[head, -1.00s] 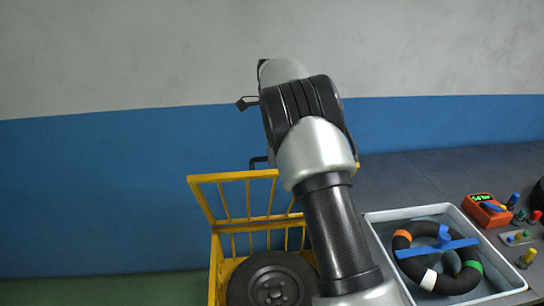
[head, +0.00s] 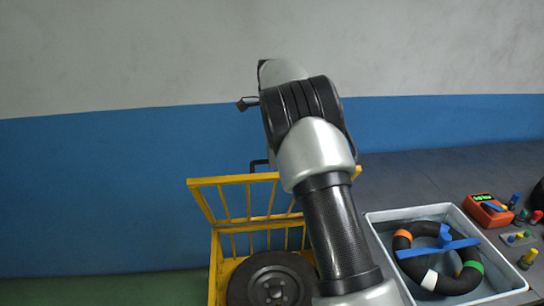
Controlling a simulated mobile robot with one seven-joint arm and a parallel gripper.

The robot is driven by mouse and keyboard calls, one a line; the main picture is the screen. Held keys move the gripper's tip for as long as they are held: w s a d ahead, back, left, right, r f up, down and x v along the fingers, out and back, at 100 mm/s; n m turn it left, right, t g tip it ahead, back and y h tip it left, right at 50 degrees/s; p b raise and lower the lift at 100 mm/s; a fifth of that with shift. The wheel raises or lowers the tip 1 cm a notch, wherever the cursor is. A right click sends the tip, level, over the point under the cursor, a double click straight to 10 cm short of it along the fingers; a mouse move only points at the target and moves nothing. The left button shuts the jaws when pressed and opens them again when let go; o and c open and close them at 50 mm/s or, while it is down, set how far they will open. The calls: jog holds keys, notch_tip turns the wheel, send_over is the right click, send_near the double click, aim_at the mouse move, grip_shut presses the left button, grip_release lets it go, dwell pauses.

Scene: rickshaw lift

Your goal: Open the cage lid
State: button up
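The yellow cage (head: 214,262) stands at the lower middle of the head view, with a black wheel (head: 270,284) inside it. Its yellow barred lid (head: 230,221) is raised and tilts up and back from the cage, so the inside shows from above. My arm crosses in front of the right part of the lid and cage and hides it. A small dark part of my arm's end (head: 247,103) shows beyond the wrist, above the lid and apart from it. Its fingers cannot be made out clearly.
A grey table (head: 408,180) lies to the right. On it stands a white bin (head: 382,243) with a dark ring with coloured bands and a blue cross piece. An orange meter (head: 487,211) and several small coloured parts lie further right. A blue and grey wall is behind.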

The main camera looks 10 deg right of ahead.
notch_tip(320, 180, up, 12)
jog(key=shift+s+f, duration=0.15)
jog(key=shift+s, duration=0.25)
grip_shut()
